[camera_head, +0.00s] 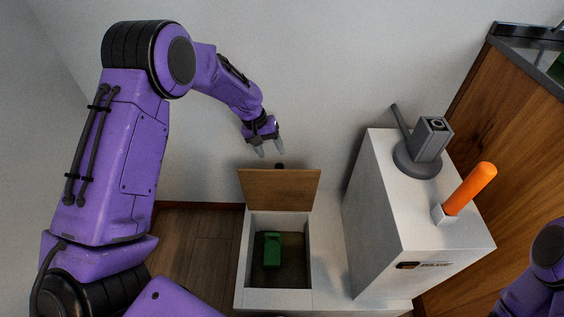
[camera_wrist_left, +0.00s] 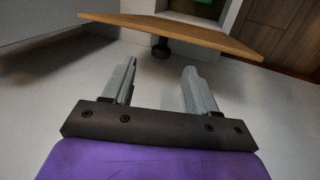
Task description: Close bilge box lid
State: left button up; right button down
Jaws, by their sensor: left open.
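The bilge box (camera_head: 275,299) is a white box with an open top, at the lower middle of the head view. Its brown wooden lid (camera_head: 279,188) stands raised at the back edge. A dark knob (camera_head: 280,166) shows at the lid's far edge. The lid (camera_wrist_left: 180,33) and knob (camera_wrist_left: 161,47) also show in the left wrist view, ahead of the fingers. My left gripper (camera_head: 270,150) is open and empty, behind and above the lid, apart from it. Its fingers also show in the wrist view (camera_wrist_left: 158,88). My right arm shows at the right edge, its gripper out of view.
A green block-like object (camera_head: 272,249) lies inside the box. To the right stands a white console (camera_head: 372,205) with a grey lever mount (camera_head: 424,147) and an orange handle (camera_head: 471,188). A white wall lies behind; wooden floor (camera_head: 197,250) shows left of the box.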

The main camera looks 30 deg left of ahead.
aim_at(278, 167)
pick_arm(q)
jog(key=x, duration=0.3)
jog(key=b+x, duration=0.1)
jog(key=x, duration=0.3)
jog(key=shift+s+a+f+b, duration=0.1)
jog(key=shift+a+f+b, duration=0.05)
jog(key=shift+f+b, duration=0.2)
jog(key=shift+d+f, duration=0.25)
jog(key=shift+f, duration=0.25)
grip_shut()
